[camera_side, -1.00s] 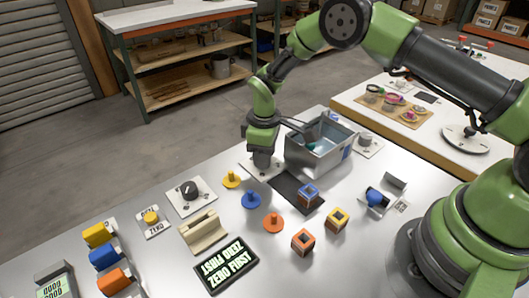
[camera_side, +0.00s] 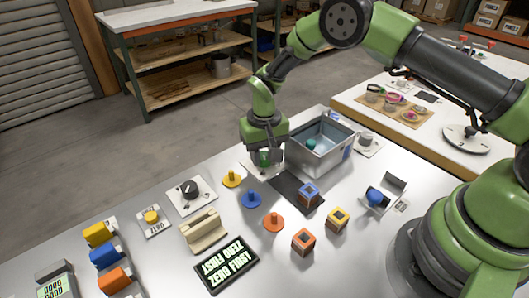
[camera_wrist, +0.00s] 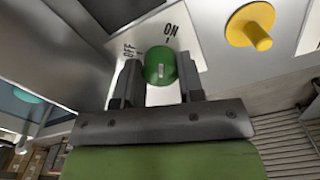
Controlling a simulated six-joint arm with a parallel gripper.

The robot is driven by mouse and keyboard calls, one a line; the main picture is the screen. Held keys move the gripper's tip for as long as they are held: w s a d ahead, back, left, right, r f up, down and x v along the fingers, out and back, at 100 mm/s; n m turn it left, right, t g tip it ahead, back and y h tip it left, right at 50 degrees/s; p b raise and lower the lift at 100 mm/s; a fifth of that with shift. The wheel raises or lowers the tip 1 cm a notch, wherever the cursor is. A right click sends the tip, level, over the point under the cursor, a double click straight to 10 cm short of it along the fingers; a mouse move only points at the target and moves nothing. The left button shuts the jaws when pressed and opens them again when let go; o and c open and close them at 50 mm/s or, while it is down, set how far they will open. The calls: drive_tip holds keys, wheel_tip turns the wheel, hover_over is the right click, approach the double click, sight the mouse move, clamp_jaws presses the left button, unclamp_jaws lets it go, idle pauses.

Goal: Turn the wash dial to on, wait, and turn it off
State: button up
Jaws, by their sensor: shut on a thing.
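The green wash dial (camera_wrist: 160,66) sits on a white plate (camera_wrist: 205,42) lettered ON and OFF, seen in the wrist view. A small pale mark shows on the dial's face; I cannot tell for sure which label it points to. My gripper (camera_wrist: 158,85) is shut on the dial, one finger on each side. In the side view, my gripper (camera_side: 264,153) points down at the plate beside the metal basin, and a little green of the dial (camera_side: 264,158) shows between the fingers.
The metal basin (camera_side: 318,160) stands close right of my gripper, with a teal thing (camera_side: 311,144) inside. A yellow peg (camera_side: 231,179) and blue peg (camera_side: 251,200) stand in front.

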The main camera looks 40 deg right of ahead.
sight(264, 156)
drive_tip(key=shift+m, duration=1.6)
drive_tip(key=o, duration=0.9)
drive_tip(key=shift+r, duration=0.1)
wheel_tip(264, 156, up, 10)
drive_tip(key=shift+f, duration=0.1)
